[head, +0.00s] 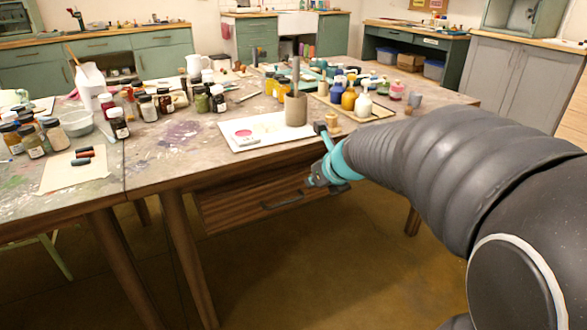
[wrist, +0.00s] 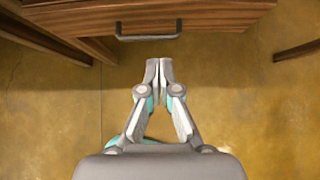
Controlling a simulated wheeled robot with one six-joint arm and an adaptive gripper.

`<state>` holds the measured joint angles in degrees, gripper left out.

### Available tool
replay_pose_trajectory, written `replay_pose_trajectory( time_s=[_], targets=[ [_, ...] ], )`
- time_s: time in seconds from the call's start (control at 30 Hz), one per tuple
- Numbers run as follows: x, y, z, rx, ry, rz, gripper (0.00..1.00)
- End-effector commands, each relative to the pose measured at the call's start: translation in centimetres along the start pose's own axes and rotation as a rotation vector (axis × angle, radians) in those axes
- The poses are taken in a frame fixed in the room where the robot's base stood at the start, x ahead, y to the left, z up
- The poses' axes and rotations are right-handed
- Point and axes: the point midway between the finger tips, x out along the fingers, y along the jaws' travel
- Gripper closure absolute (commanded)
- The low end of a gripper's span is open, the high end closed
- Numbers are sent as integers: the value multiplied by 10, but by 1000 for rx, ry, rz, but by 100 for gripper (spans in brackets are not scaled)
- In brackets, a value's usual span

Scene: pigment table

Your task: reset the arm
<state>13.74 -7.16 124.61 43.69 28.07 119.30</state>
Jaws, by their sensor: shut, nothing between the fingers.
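My arm reaches in from the right in the head view, and its teal wrist end hangs at the front edge of the pigment table (head: 150,182). My gripper (wrist: 159,66) shows in the wrist view with its two fingers together and nothing between them. It is over the brown floor, just in front of a wooden drawer (wrist: 210,22) with a dark handle (wrist: 148,37). The fingertips are apart from the handle in that picture. In the head view the drawer (head: 235,207) sits under the tabletop, and my wrist hides part of its right side.
A white board (head: 245,142) lies near the table's front edge with a grey cylinder (head: 296,108) at its right end. Many jars and bottles crowd the tabletop, including a white bottle (head: 363,104). Table legs (head: 188,255) stand below. The floor (head: 290,275) in front is clear.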

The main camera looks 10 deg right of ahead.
Motion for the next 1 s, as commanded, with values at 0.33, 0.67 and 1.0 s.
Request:
replay_pose_trajectory(
  time_s=[0.33,0.67,1.0],
  targets=[
    [0,11,-23,-558,65,65,100],
    [-25,38,-82,-1437,157,247,100],
    [-92,74,-151,-2447,182,511,100]
  ],
)
